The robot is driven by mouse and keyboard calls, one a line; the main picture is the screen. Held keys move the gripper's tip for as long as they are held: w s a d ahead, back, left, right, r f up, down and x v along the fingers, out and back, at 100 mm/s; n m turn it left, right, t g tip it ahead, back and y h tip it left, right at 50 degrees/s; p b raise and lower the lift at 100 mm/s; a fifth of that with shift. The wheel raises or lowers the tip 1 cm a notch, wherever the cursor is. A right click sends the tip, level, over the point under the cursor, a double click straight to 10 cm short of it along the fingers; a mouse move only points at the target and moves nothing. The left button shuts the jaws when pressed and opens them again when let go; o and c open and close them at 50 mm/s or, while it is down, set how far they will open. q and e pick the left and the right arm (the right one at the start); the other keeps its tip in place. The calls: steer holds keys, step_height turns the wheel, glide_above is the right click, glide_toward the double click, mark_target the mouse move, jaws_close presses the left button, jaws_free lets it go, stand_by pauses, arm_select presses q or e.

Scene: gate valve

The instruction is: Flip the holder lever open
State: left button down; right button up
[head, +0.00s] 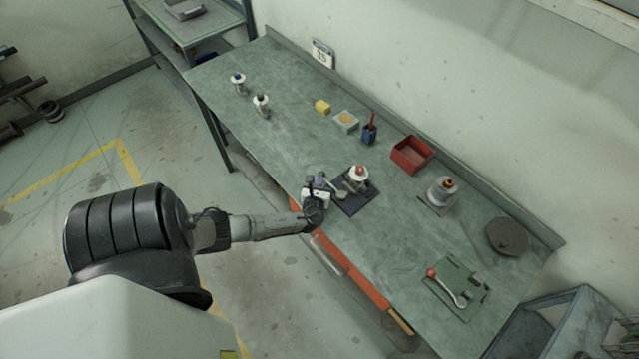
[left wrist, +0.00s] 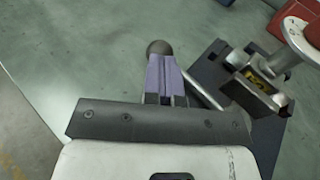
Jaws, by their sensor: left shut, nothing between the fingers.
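The holder has a dark base plate (head: 357,200) at the table's front edge, with a pale red-topped valve part (head: 359,172) standing on it. In the left wrist view its dark block and metal clamp (left wrist: 258,88) show at the right. The holder lever shows as a dark ball knob (left wrist: 160,47) and a thin metal rod (left wrist: 203,90) running toward the holder. My left gripper (head: 321,181) is beside the holder's left side. Its purple fingers (left wrist: 164,78) are shut and empty, with their tips at the knob; I cannot tell whether they touch it. My right gripper is not in view.
A green plate (head: 462,291) with a red-knobbed lever (head: 432,272) lies at the table's right end. A red bin (head: 411,154), a flanged part (head: 442,190) and a dark disc (head: 507,236) stand nearby. The table's left middle is mostly clear.

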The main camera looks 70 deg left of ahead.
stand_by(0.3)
arm_select(q)
steer(key=shift+s+r, duration=0.1)
steer(key=shift+r, duration=0.05)
steer(key=p+v, duration=0.3)
steer(key=v, duration=0.1)
steer(key=shift+s+r, duration=0.1)
steer(key=shift+s, duration=0.1)
steer(key=b+v, duration=0.1)
steer(key=v, duration=0.8)
steer(key=shift+s, duration=0.4)
steer(key=shift+d, duration=0.1)
